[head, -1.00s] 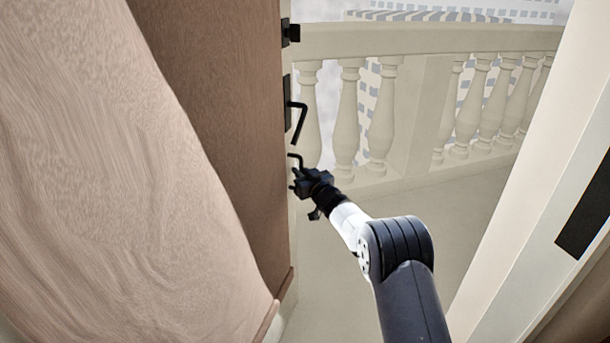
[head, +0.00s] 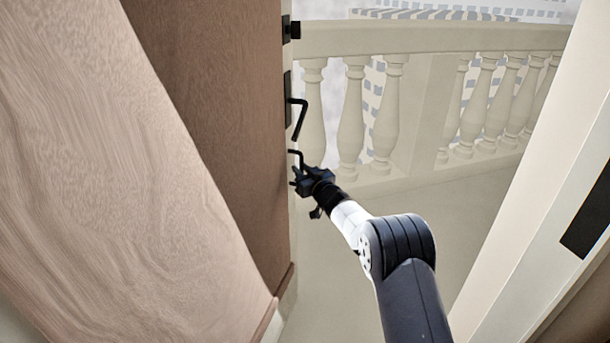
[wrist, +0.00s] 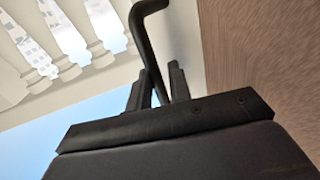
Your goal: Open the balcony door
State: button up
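The balcony door (head: 215,110) is a brown wooden panel at the left of the head view. It stands ajar, with the balcony visible past its edge. A black lever handle (head: 299,118) sticks out near that edge; in the wrist view its bent rod (wrist: 146,40) runs down to between my fingers. My gripper (head: 294,169) is just below the lever in the head view, beside the door edge. Its two fingers (wrist: 157,90) stand apart, with a gap around the rod. I cannot tell whether either finger touches it.
A black knob (head: 294,29) sits above the lever on the door edge. A pale wood surface (head: 110,190) fills the near left. A balustrade (head: 430,110) stands beyond the opening, and a pale door frame (head: 530,200) is at the right. The balcony floor (head: 400,225) between looks clear.

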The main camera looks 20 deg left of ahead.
jog(key=shift+s, duration=0.1)
jog(key=v, duration=1.1)
jog(key=shift+s+d, duration=0.15)
jog(key=shift+s, duration=0.25)
jog(key=shift+x, duration=2.25)
jog(key=shift+w, duration=0.1)
jog(key=shift+d, duration=0.15)
